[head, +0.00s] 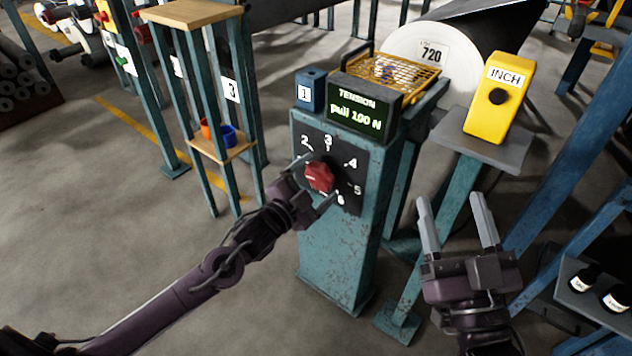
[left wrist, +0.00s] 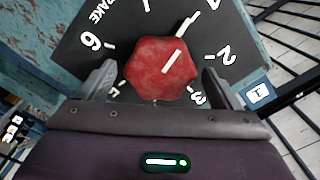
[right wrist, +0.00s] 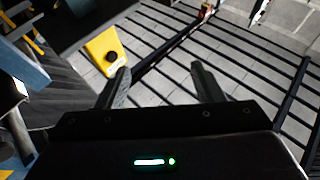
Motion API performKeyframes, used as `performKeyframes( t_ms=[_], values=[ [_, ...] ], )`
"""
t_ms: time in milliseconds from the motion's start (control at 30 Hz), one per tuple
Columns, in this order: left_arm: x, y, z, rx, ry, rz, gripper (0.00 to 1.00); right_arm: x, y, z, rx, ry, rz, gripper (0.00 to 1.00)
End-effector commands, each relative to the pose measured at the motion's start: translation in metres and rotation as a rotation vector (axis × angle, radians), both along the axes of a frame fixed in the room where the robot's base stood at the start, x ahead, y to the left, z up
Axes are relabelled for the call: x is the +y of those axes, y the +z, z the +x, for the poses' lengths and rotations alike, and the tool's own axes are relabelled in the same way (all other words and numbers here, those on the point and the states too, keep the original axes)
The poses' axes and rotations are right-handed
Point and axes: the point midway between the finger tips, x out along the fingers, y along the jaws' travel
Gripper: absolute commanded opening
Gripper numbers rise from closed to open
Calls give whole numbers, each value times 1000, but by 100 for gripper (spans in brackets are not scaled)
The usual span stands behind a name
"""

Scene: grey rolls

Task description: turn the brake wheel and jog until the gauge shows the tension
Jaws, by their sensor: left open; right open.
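The red brake wheel (head: 320,177) sits on a dark numbered dial plate (head: 349,147) on a teal post. My left gripper (head: 317,184) is open, its fingers on either side of the wheel; contact is unclear. In the left wrist view the wheel (left wrist: 160,70) lies between the fingers, and its white mark points up and right, away from the gripper. The tension gauge (head: 362,108) reads "TENSION pull 100 N". The yellow INCH box (head: 499,98) with its black button (head: 498,96) stands on a grey stand. My right gripper (head: 451,200) is open and empty, below and in front of it.
A large roll marked 720 (head: 431,53) lies behind a yellow mesh guard (head: 397,72). A blue box marked 1 (head: 311,91) stands left of the gauge. A teal shelf rack (head: 224,148) holds orange and blue cups. Blue beams stand at right.

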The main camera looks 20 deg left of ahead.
Motion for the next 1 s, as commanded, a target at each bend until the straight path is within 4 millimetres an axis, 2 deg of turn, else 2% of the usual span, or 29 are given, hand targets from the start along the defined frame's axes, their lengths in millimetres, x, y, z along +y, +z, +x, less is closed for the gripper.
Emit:
performKeyframes(
  t_ms=[367, 700, 867, 1000],
  values=[
    [-1, 0, 3, 0, 0, 0, 86, -1, 7, -2, -30, -1, 13, 61],
    [-1, 0, 3, 0, 0, 0, 43, -1, 7, -2, -30, -1, 13, 61],
    [-1, 1, 3, 1, 0, -4, 42, 0, 5, -1, -16, -1, 6, 61],
    [-1, 2, 3, 8, 0, -20, 42, 4, -29, 5, 134, 5, -54, 61]
  ],
)
